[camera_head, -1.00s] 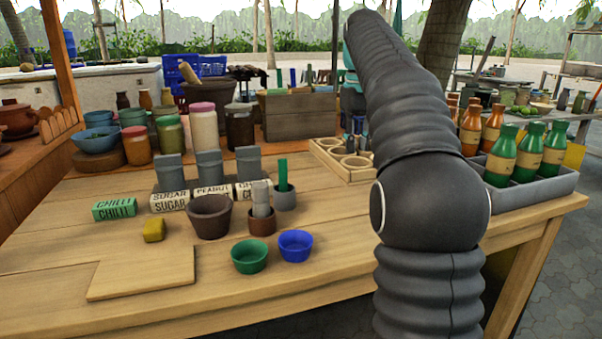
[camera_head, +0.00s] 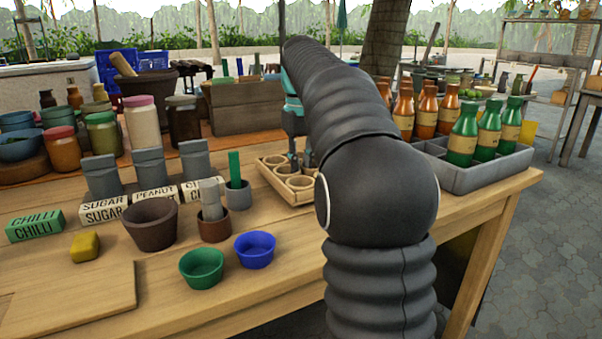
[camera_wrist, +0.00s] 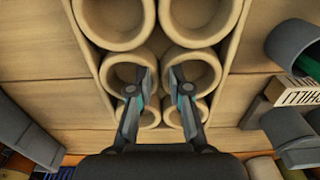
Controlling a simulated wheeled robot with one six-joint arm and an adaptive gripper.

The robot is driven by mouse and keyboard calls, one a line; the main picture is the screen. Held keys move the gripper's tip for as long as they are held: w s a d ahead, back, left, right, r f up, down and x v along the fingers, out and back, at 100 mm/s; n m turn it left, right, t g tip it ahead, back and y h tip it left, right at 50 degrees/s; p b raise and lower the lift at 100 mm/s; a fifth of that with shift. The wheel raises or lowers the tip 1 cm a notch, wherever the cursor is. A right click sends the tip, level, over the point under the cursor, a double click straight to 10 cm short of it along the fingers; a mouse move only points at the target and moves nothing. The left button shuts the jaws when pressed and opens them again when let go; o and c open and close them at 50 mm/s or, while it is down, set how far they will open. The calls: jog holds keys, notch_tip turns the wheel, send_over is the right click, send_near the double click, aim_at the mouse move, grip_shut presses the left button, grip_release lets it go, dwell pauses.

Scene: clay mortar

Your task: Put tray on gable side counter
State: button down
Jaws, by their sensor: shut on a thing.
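The tray (camera_head: 262,172) is a light wooden holder with round cup rings, at the middle of the wooden table, beside the small grey cup. My gripper (camera_head: 297,158) reaches down over it, partly hidden behind my arm. In the wrist view, the tray (camera_wrist: 88,50) fills the upper middle. There my gripper (camera_wrist: 158,78) has its two fingertips close together in neighbouring rings, shut on the wall between them. My arm hides the tray's right part in the head view. I cannot tell whether the tray touches the table, or which surface is the gable side counter.
A grey crate (camera_head: 470,178) with green and orange bottles stands right of the tray. A grey cup (camera_head: 239,196), brown pots, a green bowl (camera_head: 202,268) and a blue bowl (camera_head: 255,249) stand left and in front. A wooden box (camera_head: 240,108) and jars are behind.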

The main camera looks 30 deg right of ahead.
jog(key=shift+f, duration=0.5)
jog(key=c, duration=1.1)
grip_release()
jog(key=shift+f, duration=0.15)
